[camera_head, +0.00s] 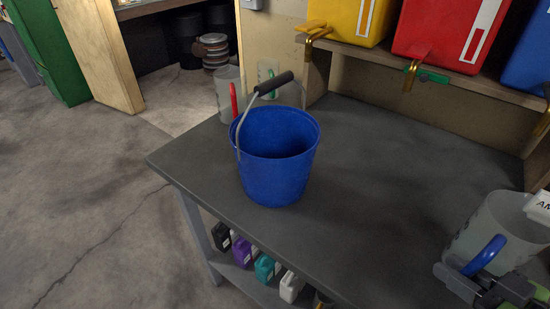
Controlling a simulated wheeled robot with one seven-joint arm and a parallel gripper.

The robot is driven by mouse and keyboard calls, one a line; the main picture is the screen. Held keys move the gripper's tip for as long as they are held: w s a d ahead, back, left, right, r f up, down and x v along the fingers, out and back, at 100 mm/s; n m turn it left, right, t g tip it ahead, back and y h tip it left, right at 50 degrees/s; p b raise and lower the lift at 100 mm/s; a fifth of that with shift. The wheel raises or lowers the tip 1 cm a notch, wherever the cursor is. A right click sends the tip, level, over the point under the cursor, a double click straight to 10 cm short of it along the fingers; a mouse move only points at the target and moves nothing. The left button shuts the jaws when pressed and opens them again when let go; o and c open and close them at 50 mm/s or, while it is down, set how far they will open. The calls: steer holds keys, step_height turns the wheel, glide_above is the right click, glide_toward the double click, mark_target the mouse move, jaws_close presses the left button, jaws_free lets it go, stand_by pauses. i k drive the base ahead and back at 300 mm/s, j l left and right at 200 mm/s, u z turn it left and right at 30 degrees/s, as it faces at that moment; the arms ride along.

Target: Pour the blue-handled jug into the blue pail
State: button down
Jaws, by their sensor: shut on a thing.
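The blue pail (272,170) stands upright on the dark grey bench top, with its wire handle and black grip (274,84) raised. The blue-handled jug (482,232) is a translucent, whitish jug at the lower right, apart from the pail. Its blue handle (486,255) faces me. My gripper (484,276) is at the jug's handle and shut on it. Part of the jug's right side is hidden behind my arm and the frame edge. I cannot tell whether the jug touches the bench, or what is inside it.
A clear jug with a red handle (234,102) and another with a green handle (268,76) stand behind the pail. Yellow (348,15) and red (445,30) containers with brass taps sit on a raised shelf. The bench between pail and blue-handled jug is clear.

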mark_target(274, 147)
steer(key=k, duration=1.5)
